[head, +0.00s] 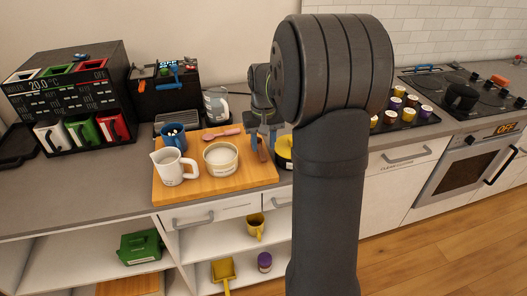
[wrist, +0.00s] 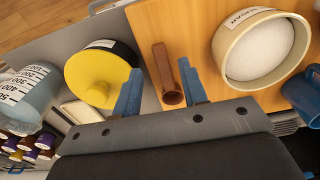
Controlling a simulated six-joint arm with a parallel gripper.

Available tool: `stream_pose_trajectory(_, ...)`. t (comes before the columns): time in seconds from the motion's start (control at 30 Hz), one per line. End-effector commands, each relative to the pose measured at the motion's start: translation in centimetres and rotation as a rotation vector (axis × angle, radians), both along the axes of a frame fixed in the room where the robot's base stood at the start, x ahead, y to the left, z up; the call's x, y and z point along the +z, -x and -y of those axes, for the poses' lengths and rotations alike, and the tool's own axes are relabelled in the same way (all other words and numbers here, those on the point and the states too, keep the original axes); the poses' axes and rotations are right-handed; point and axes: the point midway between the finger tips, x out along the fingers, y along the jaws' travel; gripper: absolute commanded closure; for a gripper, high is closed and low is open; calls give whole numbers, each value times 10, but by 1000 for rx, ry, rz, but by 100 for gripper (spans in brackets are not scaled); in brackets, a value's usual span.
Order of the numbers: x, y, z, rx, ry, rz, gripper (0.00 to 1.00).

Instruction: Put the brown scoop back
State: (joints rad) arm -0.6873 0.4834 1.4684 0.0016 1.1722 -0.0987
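The brown scoop (head: 262,152) is at the right edge of the wooden board (head: 200,190), partly hidden by my gripper in the head view. In the wrist view the scoop (wrist: 167,72) lies along the board's edge, its handle pointing away and its cup end nearest my gripper. My gripper (wrist: 161,88) is open, with its blue fingers on either side of the cup end and visible gaps between. In the head view my gripper (head: 262,138) is over the board's right edge. I cannot tell its exact height above the scoop.
Right of the board are a yellow-topped pot (wrist: 98,75) and a measuring jug (wrist: 25,88), close to the gripper.

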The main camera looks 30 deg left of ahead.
Motion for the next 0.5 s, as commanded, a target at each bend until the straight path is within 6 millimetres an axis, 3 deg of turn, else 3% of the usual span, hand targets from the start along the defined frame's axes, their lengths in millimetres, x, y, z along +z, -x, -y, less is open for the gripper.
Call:
stream_pose_trajectory(0.2, 48, 0, 0, 0, -2, 2, 61)
stream_pose_trajectory(0.5, 76, 1, 1, 0, 0, 0, 61)
